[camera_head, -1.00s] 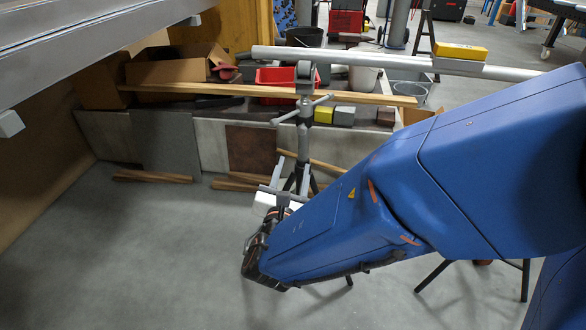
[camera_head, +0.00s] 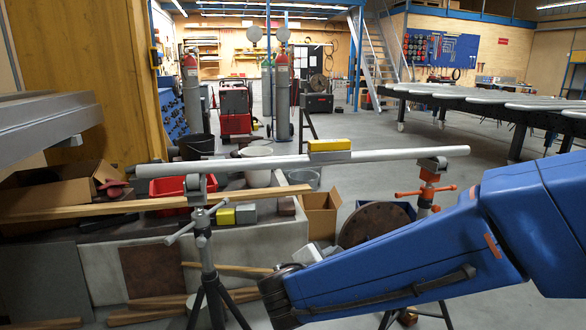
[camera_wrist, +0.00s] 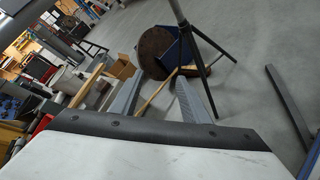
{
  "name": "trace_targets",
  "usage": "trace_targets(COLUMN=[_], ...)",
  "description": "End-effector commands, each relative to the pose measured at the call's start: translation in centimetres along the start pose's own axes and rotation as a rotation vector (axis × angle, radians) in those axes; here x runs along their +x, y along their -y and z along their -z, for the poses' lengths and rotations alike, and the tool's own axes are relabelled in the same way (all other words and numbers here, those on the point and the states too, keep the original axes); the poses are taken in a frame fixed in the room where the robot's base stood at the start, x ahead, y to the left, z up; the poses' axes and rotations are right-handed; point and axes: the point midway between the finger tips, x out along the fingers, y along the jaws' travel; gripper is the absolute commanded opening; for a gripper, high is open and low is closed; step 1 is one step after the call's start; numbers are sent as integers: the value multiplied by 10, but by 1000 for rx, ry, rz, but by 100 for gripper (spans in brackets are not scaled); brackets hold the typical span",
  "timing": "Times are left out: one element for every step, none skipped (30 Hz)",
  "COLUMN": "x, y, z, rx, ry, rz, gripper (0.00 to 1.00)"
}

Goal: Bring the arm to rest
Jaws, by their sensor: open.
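My gripper (camera_wrist: 157,80) shows in the wrist view as two grey fingers, spread apart with nothing between them. Past the fingers lie the floor, a brown disc and a dark stand leg. In the head view my blue arm reaches in from the right edge, sloping down to the left. The fingers are mostly hidden there.
A pale pipe (camera_head: 260,164) lies across the tripod stand and an orange-topped stand (camera_head: 427,187). A yellow block (camera_head: 329,145) sits on it. A red bin (camera_head: 168,186), cardboard box (camera_head: 321,214) and brown disc (camera_head: 376,222) are behind.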

Motion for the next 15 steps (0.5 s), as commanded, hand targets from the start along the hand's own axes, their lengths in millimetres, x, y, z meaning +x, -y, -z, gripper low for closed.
trace_targets(x=[8,12,16,19,20,22,23,23,23,22,22,20,18,16,13], y=[16,26,39,48,58,71,80,90,102,111,120,131,139,147,157], z=[-20,-29,-40,-48,-56,-66,-72,-78,-86,-91,-96,-103,-107,-110,-115], rx=[66,103,154,191,229,281,321,362,417,458,500,556,599,641,700], ry=[5,5,4,4,3,4,3,2,1,0,-1,-3,-5,-7,-8], rz=[64,101,150,186,221,266,300,332,376,406,438,477,505,534,570], gripper=[42,42,42,42,42,42,42,42,42,42,42,42,42,42,42])
